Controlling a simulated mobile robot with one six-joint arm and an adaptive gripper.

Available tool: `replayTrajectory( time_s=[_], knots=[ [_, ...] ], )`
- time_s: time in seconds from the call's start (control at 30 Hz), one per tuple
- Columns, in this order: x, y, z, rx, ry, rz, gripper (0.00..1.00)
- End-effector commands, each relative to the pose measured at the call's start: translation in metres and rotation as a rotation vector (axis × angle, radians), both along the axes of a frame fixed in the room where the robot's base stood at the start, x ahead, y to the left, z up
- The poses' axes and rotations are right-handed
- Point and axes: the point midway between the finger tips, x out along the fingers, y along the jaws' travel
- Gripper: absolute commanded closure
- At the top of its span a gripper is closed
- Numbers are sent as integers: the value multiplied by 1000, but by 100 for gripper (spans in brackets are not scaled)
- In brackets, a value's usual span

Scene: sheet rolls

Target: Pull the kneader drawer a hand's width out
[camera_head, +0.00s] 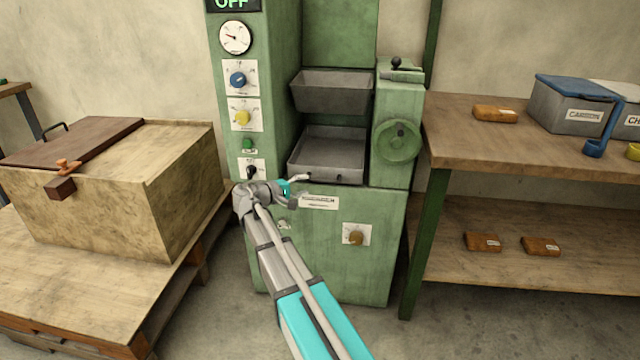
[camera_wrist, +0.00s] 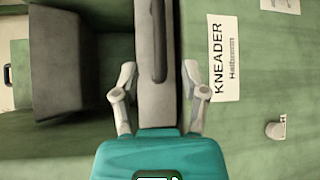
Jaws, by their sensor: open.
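The kneader drawer is a grey metal tray (camera_head: 335,147) in the green machine, under a grey hopper (camera_head: 332,92). Its open inside shows in the head view. In the wrist view, which is turned sideways, its front is a grey strip (camera_wrist: 145,100) with a long dark handle bar (camera_wrist: 158,40). My gripper (camera_head: 304,184) is at the lower left of the drawer front. In the wrist view my gripper (camera_wrist: 160,70) is open, with one finger on each side of the strip and handle end. Contact cannot be told. A white KNEADER label (camera_wrist: 225,62) is beside the right finger.
The machine's control column (camera_head: 240,110) with dials stands left of the drawer, and a green handwheel (camera_head: 398,142) is at its right. A wooden chest (camera_head: 110,190) is on the left. A wooden bench (camera_head: 520,145) with bins is on the right. Floor is clear before the machine.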

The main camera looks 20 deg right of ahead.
Motion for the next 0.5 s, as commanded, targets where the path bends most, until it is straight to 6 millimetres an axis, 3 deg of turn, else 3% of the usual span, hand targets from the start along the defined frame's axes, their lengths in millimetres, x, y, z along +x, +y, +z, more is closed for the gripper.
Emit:
replayTrajectory(
  time_s=[0.3,0.5],
  knots=[
    [9,-47,-7,0,0,-2,43],
    [12,-64,-10,0,-1,-1,43]
  ],
)
